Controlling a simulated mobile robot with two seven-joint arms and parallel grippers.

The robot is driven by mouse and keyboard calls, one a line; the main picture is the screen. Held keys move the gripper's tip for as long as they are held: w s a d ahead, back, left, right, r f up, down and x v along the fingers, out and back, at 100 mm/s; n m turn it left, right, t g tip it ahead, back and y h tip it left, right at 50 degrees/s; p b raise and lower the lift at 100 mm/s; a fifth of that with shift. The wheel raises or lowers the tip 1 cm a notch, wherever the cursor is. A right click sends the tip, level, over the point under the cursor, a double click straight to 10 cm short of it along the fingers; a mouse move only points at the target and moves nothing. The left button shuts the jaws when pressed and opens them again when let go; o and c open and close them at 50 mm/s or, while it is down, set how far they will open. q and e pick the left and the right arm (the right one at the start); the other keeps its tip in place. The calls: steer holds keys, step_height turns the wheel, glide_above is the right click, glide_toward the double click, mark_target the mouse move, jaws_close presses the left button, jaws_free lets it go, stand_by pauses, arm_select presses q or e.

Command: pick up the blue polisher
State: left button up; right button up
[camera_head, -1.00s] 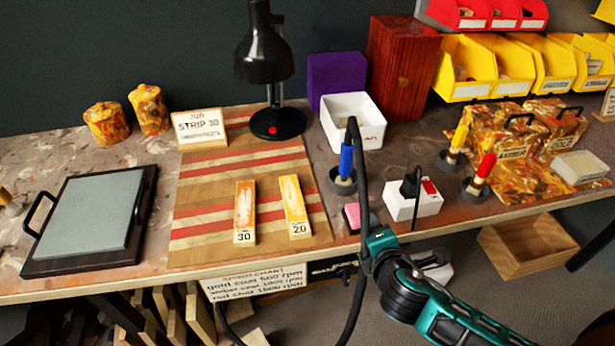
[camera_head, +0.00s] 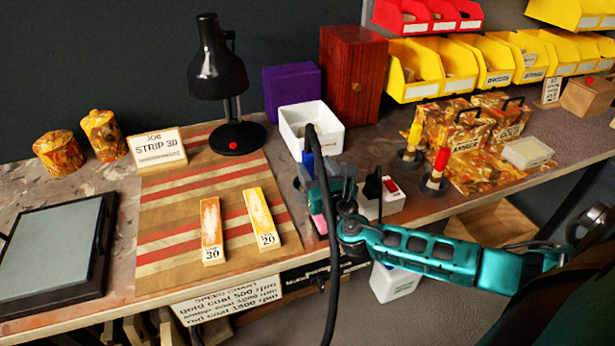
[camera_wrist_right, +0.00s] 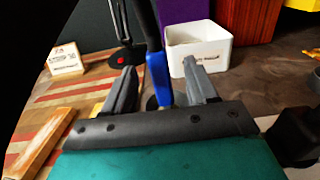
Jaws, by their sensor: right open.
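The blue polisher (camera_wrist_right: 158,78) stands upright in its dark round holder. In the right wrist view it shows between the two fingers of my right gripper (camera_wrist_right: 158,85), which is open; I cannot tell whether a finger touches it. In the head view the polisher (camera_head: 308,163) is partly hidden behind a black cable and my right gripper (camera_head: 330,185). My right arm comes in from the right, over the bench's front edge. My left gripper is not in view.
A white bin (camera_head: 327,137) stands just behind the polisher. A socket box (camera_head: 392,203) is close on the right. Yellow (camera_head: 411,140) and red (camera_head: 438,166) polishers stand farther right. Strips 30 (camera_head: 211,232) and 20 (camera_head: 259,219) lie left on the striped board (camera_head: 160,272). A black cable hangs in front.

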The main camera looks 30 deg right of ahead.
steer(key=shift+x, duration=0.95)
steer(key=shift+a+x, duration=0.2)
steer(key=shift+x, duration=2.15)
steer(key=shift+f, duration=0.15)
steer(key=c, duration=1)
steer(key=shift+c, duration=0.2)
step_height(320, 180, up, 11)
steer(key=p, duration=0.4)
step_height(320, 180, up, 9)
glide_above(305, 152)
steer(key=w+d, duration=0.1)
steer(key=w, duration=0.1)
steer(key=shift+d+p, duration=0.15)
steer(key=shift+p, duration=0.15)
